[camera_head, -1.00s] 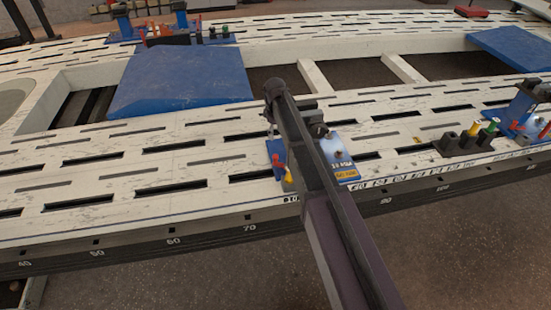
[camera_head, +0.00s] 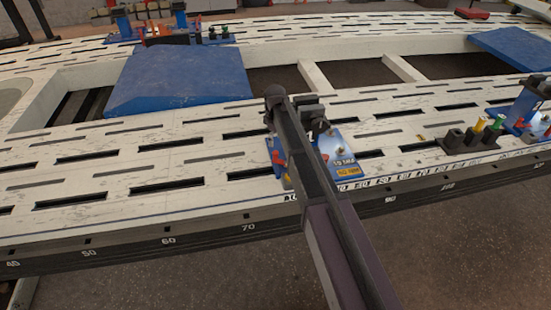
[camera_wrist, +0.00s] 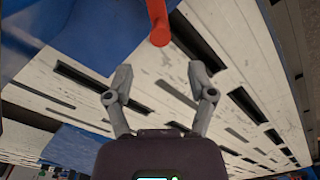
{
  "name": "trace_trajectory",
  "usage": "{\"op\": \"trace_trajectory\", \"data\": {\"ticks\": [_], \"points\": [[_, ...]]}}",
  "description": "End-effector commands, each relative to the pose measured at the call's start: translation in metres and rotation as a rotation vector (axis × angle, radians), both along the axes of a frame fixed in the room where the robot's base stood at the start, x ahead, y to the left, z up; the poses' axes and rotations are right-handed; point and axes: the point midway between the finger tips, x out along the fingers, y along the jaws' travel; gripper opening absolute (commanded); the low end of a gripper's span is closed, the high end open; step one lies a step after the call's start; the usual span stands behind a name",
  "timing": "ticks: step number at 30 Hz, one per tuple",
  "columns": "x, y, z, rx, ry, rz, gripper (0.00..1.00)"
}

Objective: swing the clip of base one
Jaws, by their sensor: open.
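A blue base (camera_head: 345,165) with white lettering and a yellow label sits on the front beam of the white bench, partly hidden behind my arm in the head view. I cannot read its number clearly. A red clip (camera_head: 278,157) shows at its left side. In the wrist view a red handle (camera_wrist: 159,28) with a rounded end points toward my gripper (camera_wrist: 164,82). The gripper's two grey fingers are apart with nothing between them, and the handle's end lies just beyond the fingertips.
To the right stand a black block (camera_head: 468,139) with coloured pegs and another blue base (camera_head: 525,115). Blue sloped pads (camera_head: 180,80) and (camera_head: 515,48) lie across the frame. More fixtures stand on the far beam. The slotted beam left of my arm is clear.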

Motion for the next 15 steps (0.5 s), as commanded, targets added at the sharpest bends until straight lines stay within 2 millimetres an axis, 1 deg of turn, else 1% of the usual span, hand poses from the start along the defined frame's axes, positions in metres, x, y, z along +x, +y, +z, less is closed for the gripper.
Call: {"op": "trace_trajectory", "data": {"ticks": [1,15], "points": [[0.0,0.0,-0.008,0.0,0.0,0.0,0.71],[0.0,0.0,-0.045,0.0,0.0,0.0,0.71]]}}
